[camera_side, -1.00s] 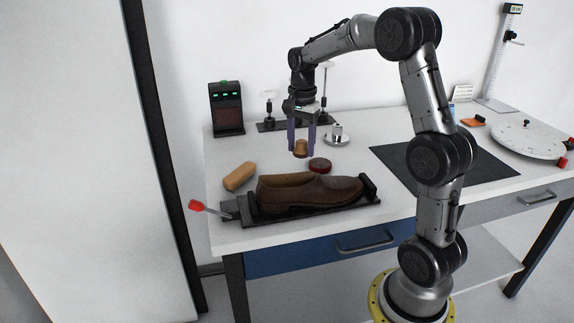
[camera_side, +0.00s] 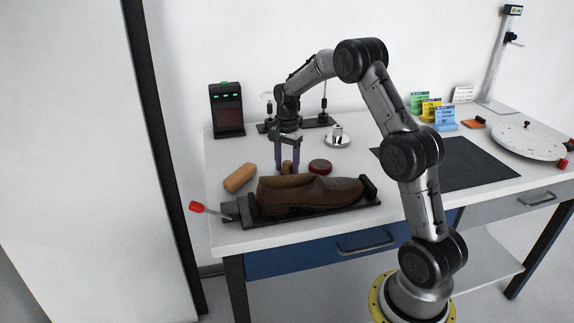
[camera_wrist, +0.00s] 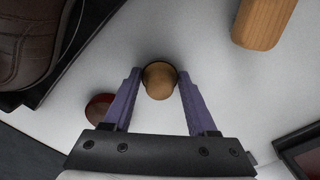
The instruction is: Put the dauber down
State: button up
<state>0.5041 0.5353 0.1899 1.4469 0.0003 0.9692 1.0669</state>
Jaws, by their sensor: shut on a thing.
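The dauber (camera_side: 287,167) is a small brown wooden piece with a rounded top. It stands between my gripper's purple fingers, behind the shoe. In the wrist view the dauber (camera_wrist: 159,80) sits between the two fingertips, with a dark rim around its far side. My gripper (camera_side: 288,168) points down and is shut on the dauber, low at the white table; I cannot tell whether the dauber touches the tabletop. The shoe hides its lower part in the side view.
A brown shoe (camera_side: 310,194) lies in a black holder with a red-knobbed lever (camera_side: 197,206). A wooden block (camera_side: 240,177) is to the left. A dark red round tin (camera_side: 320,166) is just right of my gripper. A black box (camera_side: 227,110) stands at the back left.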

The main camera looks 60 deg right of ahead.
aim_at(287, 163)
jog(key=shift+f, duration=0.1)
jog(key=o, duration=1.2)
notch_tip(287, 163, up, 11)
jog(key=s+a+r+n+t, duration=0.1)
jog(key=s+a+r+n, duration=0.3)
jog(key=a+r, duration=0.25)
jog(key=s+a+r+n+t, duration=0.25)
jog(key=s+a+n, duration=0.25)
jog(key=s+a, duration=0.3)
jog(key=s+a+f+n+t, duration=0.1)
jog(key=s+a+f+n, duration=0.1)
jog(key=s+a+n, duration=0.2)
jog(key=s+a+f+n+t, duration=0.1)
jog(key=s+a+n, duration=0.4)
jog(key=s, duration=0.6)
jog(key=shift+a+f, duration=0.2)
jog(key=shift+f, duration=0.5)
